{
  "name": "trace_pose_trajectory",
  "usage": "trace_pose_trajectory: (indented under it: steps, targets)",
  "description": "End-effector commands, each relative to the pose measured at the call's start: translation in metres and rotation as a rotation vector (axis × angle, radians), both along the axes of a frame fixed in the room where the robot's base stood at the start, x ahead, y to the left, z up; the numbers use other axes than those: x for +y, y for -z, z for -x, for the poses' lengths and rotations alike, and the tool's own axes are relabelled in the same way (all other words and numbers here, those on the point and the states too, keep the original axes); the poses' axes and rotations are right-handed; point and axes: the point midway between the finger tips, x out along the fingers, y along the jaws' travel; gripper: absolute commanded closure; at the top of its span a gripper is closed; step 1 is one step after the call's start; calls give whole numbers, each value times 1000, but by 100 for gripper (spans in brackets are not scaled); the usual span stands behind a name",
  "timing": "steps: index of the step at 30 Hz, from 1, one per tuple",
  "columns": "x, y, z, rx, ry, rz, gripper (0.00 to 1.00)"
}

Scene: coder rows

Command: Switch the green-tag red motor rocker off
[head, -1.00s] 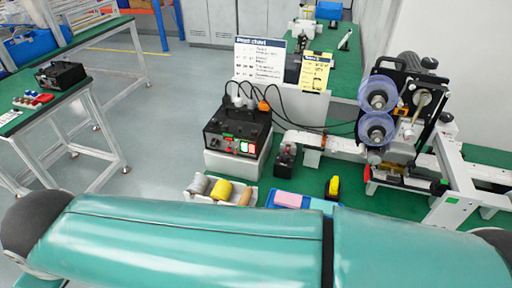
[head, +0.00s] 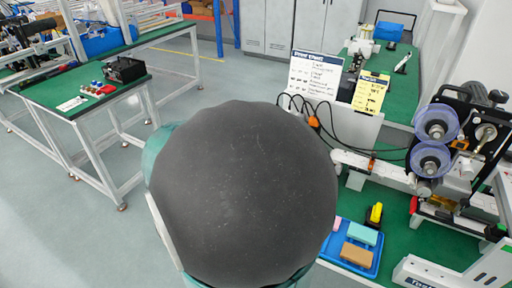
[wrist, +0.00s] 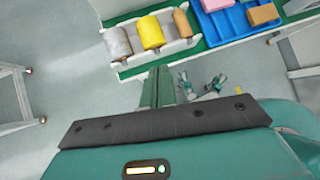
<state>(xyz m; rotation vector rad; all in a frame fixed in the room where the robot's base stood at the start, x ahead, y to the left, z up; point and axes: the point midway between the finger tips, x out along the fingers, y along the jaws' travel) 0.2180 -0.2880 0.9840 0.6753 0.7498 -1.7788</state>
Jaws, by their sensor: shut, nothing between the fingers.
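The black control box with the red rockers and green tag is not visible now; my own arm covers that part of the bench in the head view. The rocker's state cannot be seen. My gripper (wrist: 157,76) shows in the wrist view, with its narrow green fingers together and nothing between them. It is over the bench's near edge, just below a white tray (wrist: 118,65) of rolls. My gripper is hidden in the head view.
A blue tray (head: 375,265) with pink, green and brown blocks lies on the green bench. A machine with clear reels (head: 436,122) stands at right. A sign (head: 313,75) and cables rise behind my arm. Another black box (head: 125,69) sits on the left table.

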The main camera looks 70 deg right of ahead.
Motion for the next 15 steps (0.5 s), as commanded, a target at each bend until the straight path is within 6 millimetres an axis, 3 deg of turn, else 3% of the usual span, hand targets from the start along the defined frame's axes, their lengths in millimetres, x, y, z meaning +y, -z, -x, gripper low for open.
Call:
trace_pose_trajectory:
  steps: [3,6,10,15]
  targets:
    - [-49,22,37,381,-209,-43,100]
    - [-81,35,64,671,-376,-116,100]
    - [-107,47,88,941,-539,-213,100]
    - [-120,53,99,1083,-632,-274,100]
